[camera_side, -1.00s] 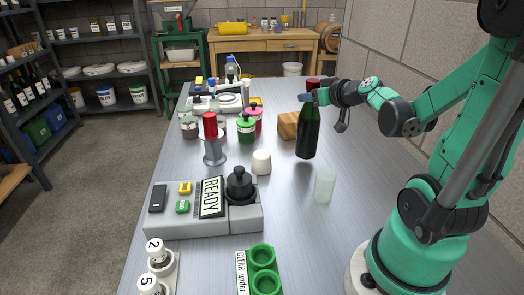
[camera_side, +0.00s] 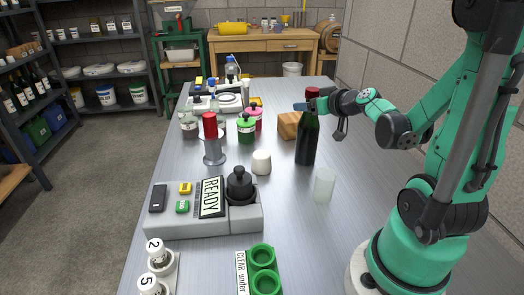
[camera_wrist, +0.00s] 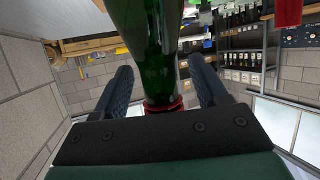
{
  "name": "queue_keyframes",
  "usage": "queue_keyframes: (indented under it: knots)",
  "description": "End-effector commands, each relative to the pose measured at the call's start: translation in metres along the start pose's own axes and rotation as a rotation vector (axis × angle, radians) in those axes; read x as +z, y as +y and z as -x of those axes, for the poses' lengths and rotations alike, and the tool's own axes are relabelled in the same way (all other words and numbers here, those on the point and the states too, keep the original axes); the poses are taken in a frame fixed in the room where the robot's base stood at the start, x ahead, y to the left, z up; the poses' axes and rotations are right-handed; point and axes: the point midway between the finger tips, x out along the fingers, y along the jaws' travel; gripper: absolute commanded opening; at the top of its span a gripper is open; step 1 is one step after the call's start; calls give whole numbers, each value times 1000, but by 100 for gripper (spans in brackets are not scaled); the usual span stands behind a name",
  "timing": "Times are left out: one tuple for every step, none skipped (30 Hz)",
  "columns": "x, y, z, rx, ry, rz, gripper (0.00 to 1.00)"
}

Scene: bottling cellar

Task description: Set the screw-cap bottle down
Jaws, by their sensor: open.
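The dark green screw-cap bottle (camera_side: 307,143) with its red neck stands upright, apparently on the metal table, in the side view. In the wrist view its green body (camera_wrist: 148,50) and red neck (camera_wrist: 163,105) show between my fingers. My gripper (camera_side: 308,106) is at the bottle's neck, open. In the wrist view the two dark fingers of my gripper (camera_wrist: 160,72) lie on either side of the neck, with gaps visible. The bottle's base is out of the wrist view.
A wooden block (camera_side: 289,125) stands close behind the bottle, to its left. A translucent cup (camera_side: 325,185) stands in front, and a white cup (camera_side: 261,162) to the left. A grey station with a READY sign (camera_side: 212,197) is at front left. Bare table lies between them.

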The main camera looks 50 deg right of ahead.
Motion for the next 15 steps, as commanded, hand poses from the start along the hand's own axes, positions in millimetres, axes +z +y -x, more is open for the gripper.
queue_keyframes:
  knots:
    - [0,0,0,0,0,0,66]
    - [-1,0,0,0,0,0,66]
    - [-2,0,1,0,0,0,66]
    - [-3,0,1,0,0,0,66]
    - [-3,0,4,1,0,0,66]
    - [-3,0,6,2,0,0,66]
    - [-3,1,9,3,-1,0,66]
    - [-3,1,12,3,-1,0,66]
    - [-3,1,16,3,0,-1,66]
    - [-3,1,20,3,0,-2,66]
    - [-2,0,24,3,0,-1,66]
    - [-2,0,28,3,0,-1,66]
    - [-2,0,32,3,0,-1,66]
    - [-3,1,34,3,0,-1,66]
    - [-2,1,39,3,-1,-2,66]
